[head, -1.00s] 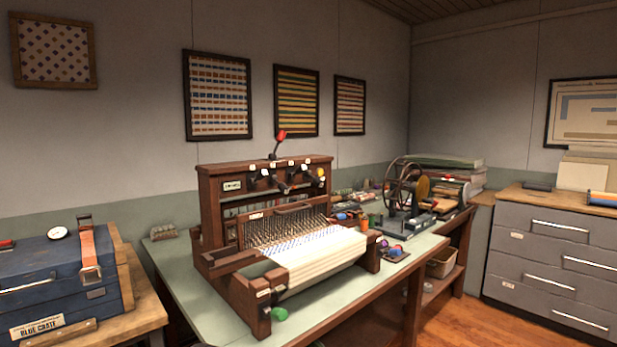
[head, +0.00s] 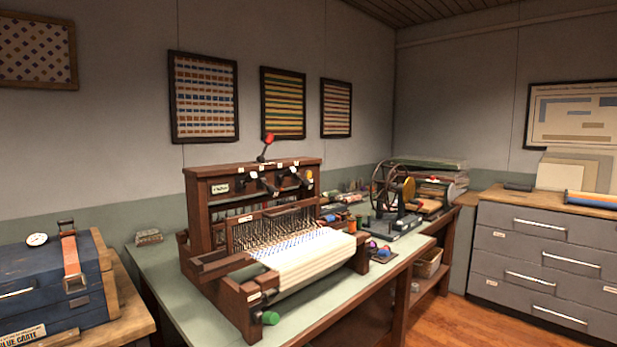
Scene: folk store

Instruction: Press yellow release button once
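A wooden table loom (head: 205,225) stands on the green-topped workbench, with white cloth (head: 305,258) stretched over its front. A small yellow spot (head: 309,174) shows at the right end of its upper beam, near several dark levers with pale ends; it is too small to tell whether it is a button. A red-knobbed lever (head: 269,138) rises from the top, and a green knob (head: 270,318) sits at the lower front. Neither gripper is in view.
A blue crate (head: 45,285) stands on a wooden table at left. The workbench (head: 160,268) has bare room left of the loom; spools and small items lie to its right. A grey drawer cabinet (head: 545,262) stands at right, with open wooden floor before it.

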